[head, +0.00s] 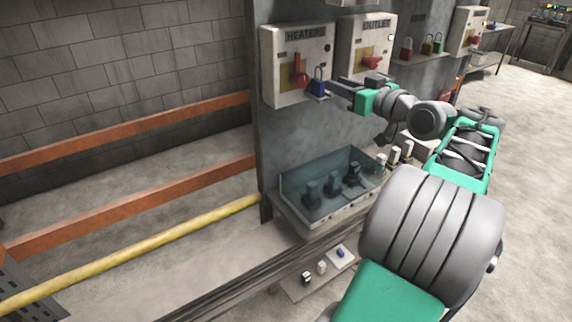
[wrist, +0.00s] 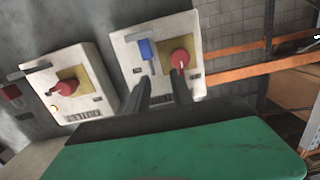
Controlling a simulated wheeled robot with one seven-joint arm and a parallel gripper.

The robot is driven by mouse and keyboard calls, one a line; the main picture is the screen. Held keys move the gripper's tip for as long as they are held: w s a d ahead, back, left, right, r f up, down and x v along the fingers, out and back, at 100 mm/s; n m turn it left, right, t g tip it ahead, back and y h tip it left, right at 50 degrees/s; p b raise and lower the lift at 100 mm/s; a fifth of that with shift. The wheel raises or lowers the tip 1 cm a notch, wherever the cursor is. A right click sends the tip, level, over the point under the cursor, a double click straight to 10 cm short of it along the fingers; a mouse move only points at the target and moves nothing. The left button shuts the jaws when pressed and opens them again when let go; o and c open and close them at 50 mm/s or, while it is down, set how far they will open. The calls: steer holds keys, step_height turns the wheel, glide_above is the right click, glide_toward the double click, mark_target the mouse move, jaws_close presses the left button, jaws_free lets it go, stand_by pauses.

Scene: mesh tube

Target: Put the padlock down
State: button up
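The blue padlock (head: 318,86) is upright, shackle up, at the small ledge on the lower right of the HEATERS box (head: 283,92). In the wrist view, which is upside down, the blue padlock (wrist: 146,50) lies just beyond the tip of one finger. My gripper (head: 333,90) is close beside the padlock in the head view. In the wrist view my gripper (wrist: 166,76) has its two dark fingers apart, with nothing seen between them. The red handle (wrist: 180,59) of the HEATERS box shows near the other fingertip.
The OUTLET box (head: 364,48) with its red handle (head: 374,63) is to the right. Several other padlocks, including a red one (head: 406,49), stand on a shelf farther right. A clear-walled bin (head: 334,186) with dark parts is below my arm.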

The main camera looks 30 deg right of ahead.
steer(key=w+a+f+g, duration=0.25)
steer(key=a+f, duration=0.35)
steer(key=a, duration=0.4)
steer(key=w+a+f+g, duration=0.1)
steer(key=a+f+g, duration=0.3)
steer(key=a+f, duration=0.45)
steer(key=s+a+f+g, duration=0.3)
steer(key=s+a+f, duration=0.3)
steer(key=s, duration=0.4)
steer(key=s+a+f+g+h, duration=0.1)
steer(key=s+a+f+g, duration=0.3)
steer(key=s+a+f, duration=0.3)
steer(key=s, duration=0.3)
steer(key=shift+a+f+m, duration=0.2)
steer(key=shift+a+m, duration=0.15)
steer(key=shift+m, duration=0.05)
steer(key=shift+g, duration=0.25)
